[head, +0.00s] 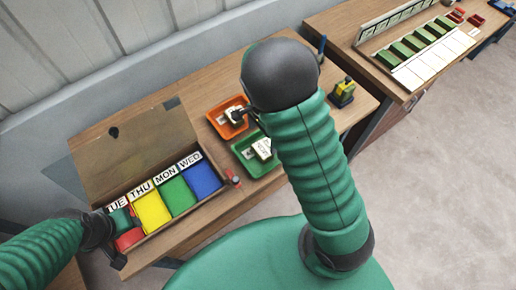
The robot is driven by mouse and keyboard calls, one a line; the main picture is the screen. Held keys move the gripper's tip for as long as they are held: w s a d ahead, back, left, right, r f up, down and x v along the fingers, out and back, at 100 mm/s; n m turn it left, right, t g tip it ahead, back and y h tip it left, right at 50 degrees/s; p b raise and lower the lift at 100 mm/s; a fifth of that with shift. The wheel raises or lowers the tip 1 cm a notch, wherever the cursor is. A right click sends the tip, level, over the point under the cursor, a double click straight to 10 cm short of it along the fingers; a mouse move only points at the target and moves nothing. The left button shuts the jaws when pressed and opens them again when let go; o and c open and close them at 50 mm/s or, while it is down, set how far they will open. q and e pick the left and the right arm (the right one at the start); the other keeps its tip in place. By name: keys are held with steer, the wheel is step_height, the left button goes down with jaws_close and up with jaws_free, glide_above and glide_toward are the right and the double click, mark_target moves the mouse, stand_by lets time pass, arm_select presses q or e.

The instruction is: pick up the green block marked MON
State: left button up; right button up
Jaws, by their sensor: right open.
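The green block (177,196) lies in an open wooden box (152,228) under the label MON (166,173), between a yellow block (152,212) and a blue block (202,181). My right gripper (246,117) is open by the orange tray, right of and beyond the green block and clear of it; my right forearm partly hides it. My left gripper (112,245) is at the box's left end by the red block (129,239); its fingers are dark and partly hidden, so I cannot tell their state.
An orange tray (216,112) and a green tray (243,166) holding small items stand right of the box. A yellow-and-black item (342,92) stands near the table's right end. The box lid (135,145) stands open behind the blocks. A second table (330,22) holds a green-and-white rack.

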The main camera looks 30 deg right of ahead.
mark_target(262, 149)
steer(key=f, duration=0.7)
steer(key=d+f+p, duration=0.1)
steer(key=f, duration=0.3)
steer(key=shift+w+f, duration=0.35)
steer(key=shift+a+f, duration=0.1)
steer(key=shift+f, duration=0.05)
steer(key=shift+w+a, duration=0.1)
steer(key=shift+a, duration=0.15)
steer(key=shift+c, duration=0.5)
steer(key=c, duration=0.5)
steer(key=shift+d, duration=0.1)
steer(key=c, duration=0.9)
